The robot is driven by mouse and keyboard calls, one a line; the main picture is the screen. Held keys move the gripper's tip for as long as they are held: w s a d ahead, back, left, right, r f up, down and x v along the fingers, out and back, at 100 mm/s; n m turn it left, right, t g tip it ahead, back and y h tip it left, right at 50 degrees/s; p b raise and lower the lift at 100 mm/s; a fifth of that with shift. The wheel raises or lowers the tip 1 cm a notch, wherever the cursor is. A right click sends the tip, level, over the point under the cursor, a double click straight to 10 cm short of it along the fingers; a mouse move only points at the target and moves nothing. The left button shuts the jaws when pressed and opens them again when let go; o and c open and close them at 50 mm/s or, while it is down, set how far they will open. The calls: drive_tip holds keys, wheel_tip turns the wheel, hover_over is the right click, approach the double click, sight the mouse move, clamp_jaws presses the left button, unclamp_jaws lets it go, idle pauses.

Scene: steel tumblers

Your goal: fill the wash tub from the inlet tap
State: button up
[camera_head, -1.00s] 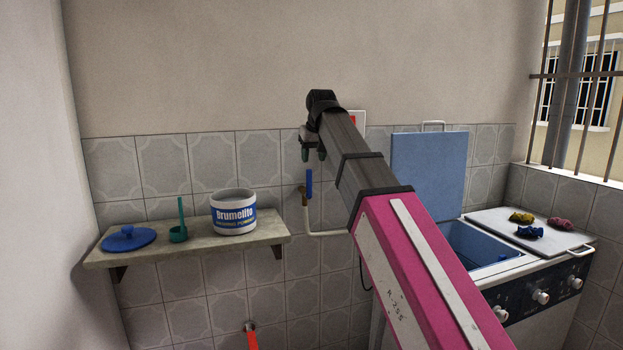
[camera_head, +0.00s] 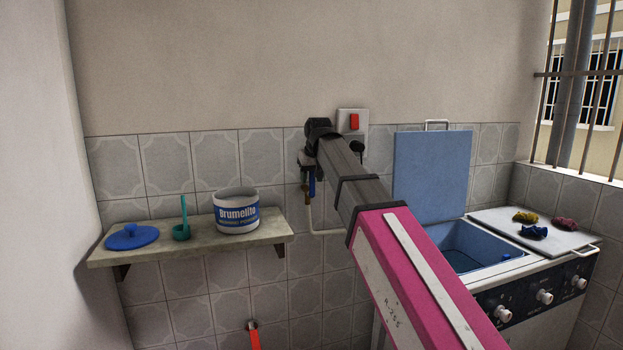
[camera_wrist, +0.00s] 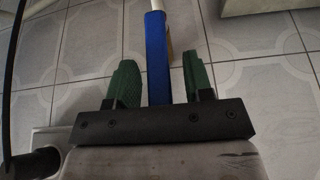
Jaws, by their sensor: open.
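The inlet tap's blue lever (camera_head: 312,188) hangs upright on the tiled wall, above a pale pipe. In the wrist view the blue lever (camera_wrist: 155,50) stands between the two green fingers of my gripper (camera_wrist: 160,76), with a visible gap on each side. My gripper (camera_head: 307,172) is open at the tap; its fingers are mostly hidden in the head view. The wash tub (camera_head: 503,262) is at the right with its blue lid (camera_head: 432,178) raised. Its inside is blue and partly hidden by my arm; I cannot tell the water level.
A stone shelf (camera_head: 190,248) at left holds a Brumelito tub (camera_head: 236,213), a green scoop (camera_head: 182,231) and a blue lid (camera_head: 131,238). A red-lever tap (camera_head: 254,338) is below. A red wall switch (camera_head: 354,121) is behind my arm. Small cloths (camera_head: 533,231) lie on the machine's white cover.

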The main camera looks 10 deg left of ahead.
drive_tip(key=shift+w+f, duration=0.1)
drive_tip(key=shift+f, duration=0.1)
clamp_jaws()
drive_tip(key=shift+s+a+f+n+t+h, duration=0.15)
drive_tip(key=shift+s+a+t+h, duration=0.1)
drive_tip(key=shift+a+h, duration=0.25)
drive_tip(key=shift+s+a+n+t+h, duration=0.15)
drive_tip(key=shift+a+t+h, duration=0.15)
drive_tip(key=shift+h, duration=0.3)
drive_tip(key=shift+s+a+f+t+h, duration=0.15)
drive_tip(key=shift+a+t+h, duration=0.15)
drive_tip(key=shift+h, duration=0.3)
drive_tip(key=shift+s+a+f+t+h, duration=0.1)
drive_tip(key=shift+a+t+h, duration=0.15)
drive_tip(key=shift+h, duration=0.35)
unclamp_jaws()
drive_tip(key=shift+r, duration=0.1)
